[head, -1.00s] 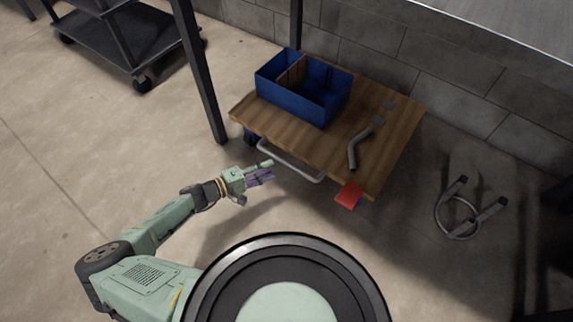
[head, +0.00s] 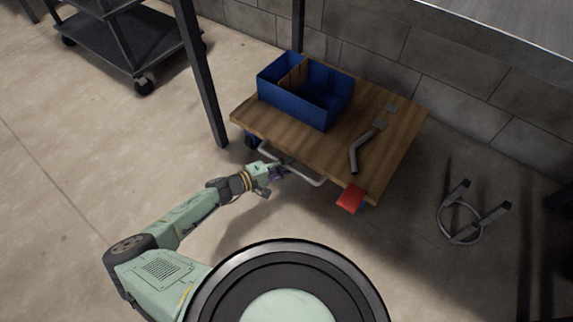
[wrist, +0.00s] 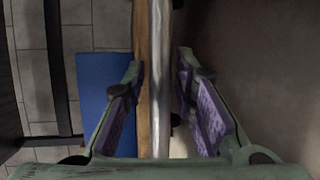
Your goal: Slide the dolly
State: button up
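The dolly (head: 315,150) is a low wooden platform on casters under the table, with a grey metal bar handle (head: 308,180) along its near edge. A red pedal-like tab (head: 351,199) sticks out at its near right corner. My gripper (head: 279,172) is at the left part of the handle. In the wrist view, the handle (wrist: 161,80) runs between the two purple-padded fingers of my gripper (wrist: 160,105). The fingers are apart, with visible gaps to the bar on both sides. The wooden edge (wrist: 141,50) lies beside the bar.
A blue divided bin (head: 305,98) and a bent grey pipe (head: 358,152) rest on the dolly. A table leg (head: 201,80) stands close left. A ring-shaped metal piece (head: 460,222) lies on the floor at right. A black cart (head: 125,45) stands back left. Floor in front is open.

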grip_shut()
jog(key=shift+s, duration=0.1)
dwell(0.6)
